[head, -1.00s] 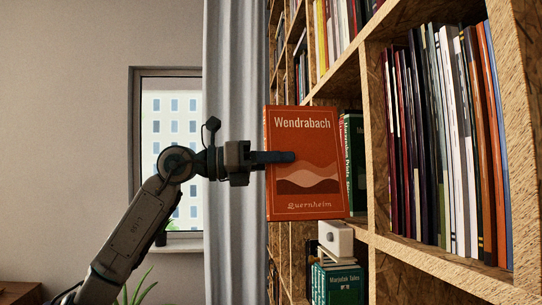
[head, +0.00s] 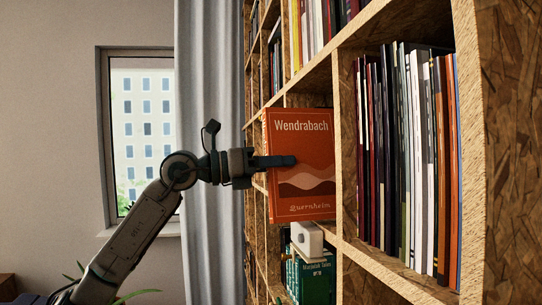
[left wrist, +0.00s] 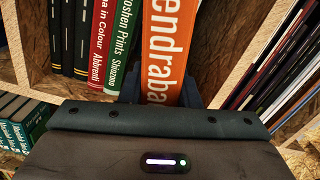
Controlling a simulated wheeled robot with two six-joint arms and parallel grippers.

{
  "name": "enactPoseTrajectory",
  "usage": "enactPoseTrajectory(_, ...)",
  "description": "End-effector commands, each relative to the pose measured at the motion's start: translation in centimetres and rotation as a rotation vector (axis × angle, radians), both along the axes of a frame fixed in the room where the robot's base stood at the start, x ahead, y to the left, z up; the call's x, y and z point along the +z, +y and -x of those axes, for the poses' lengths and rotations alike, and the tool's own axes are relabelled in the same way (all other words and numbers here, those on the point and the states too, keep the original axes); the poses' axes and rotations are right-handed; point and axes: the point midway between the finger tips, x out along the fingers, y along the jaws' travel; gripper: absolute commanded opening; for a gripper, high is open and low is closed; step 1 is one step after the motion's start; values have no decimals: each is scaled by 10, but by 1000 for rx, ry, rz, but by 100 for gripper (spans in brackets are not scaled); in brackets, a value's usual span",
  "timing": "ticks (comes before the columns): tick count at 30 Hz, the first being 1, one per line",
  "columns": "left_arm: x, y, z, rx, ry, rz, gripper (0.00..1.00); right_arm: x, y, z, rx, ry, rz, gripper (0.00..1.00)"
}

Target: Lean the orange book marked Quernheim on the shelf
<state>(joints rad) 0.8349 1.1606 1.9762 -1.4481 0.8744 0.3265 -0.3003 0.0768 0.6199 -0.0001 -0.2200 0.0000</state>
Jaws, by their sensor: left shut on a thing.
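The orange book (head: 303,150), titled Wendrabach and marked Quernheim at the bottom, is upright with its cover facing me in the head view. My left gripper (head: 277,161) is shut on it at its left edge. The book is at the opening of a shelf compartment; I cannot tell whether its bottom touches the board. In the left wrist view the orange book (left wrist: 170,45) is between the fingers of my left gripper (left wrist: 160,92), immediately right of a green book (left wrist: 127,40). My right gripper is not in view.
A red book (left wrist: 103,35) and several dark books stand left of the green one. A wooden divider (left wrist: 235,45) rises to the right, with free space beside the orange book. Below are a white box (head: 306,238) and green books (head: 312,278). Thin volumes (head: 410,150) fill the right compartment.

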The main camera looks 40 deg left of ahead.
Motion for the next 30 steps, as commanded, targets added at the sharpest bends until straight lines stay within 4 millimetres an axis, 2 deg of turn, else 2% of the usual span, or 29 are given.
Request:
enactPoseTrajectory(1, 4, -2, -2, -2, -2, 3, 0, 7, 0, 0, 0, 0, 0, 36)
enactPoseTrajectory(18, 5, -20, -23, -2, -2, 3, 0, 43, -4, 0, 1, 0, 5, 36)
enactPoseTrajectory(30, 2, -36, -43, -4, -6, 5, 0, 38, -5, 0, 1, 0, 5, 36)
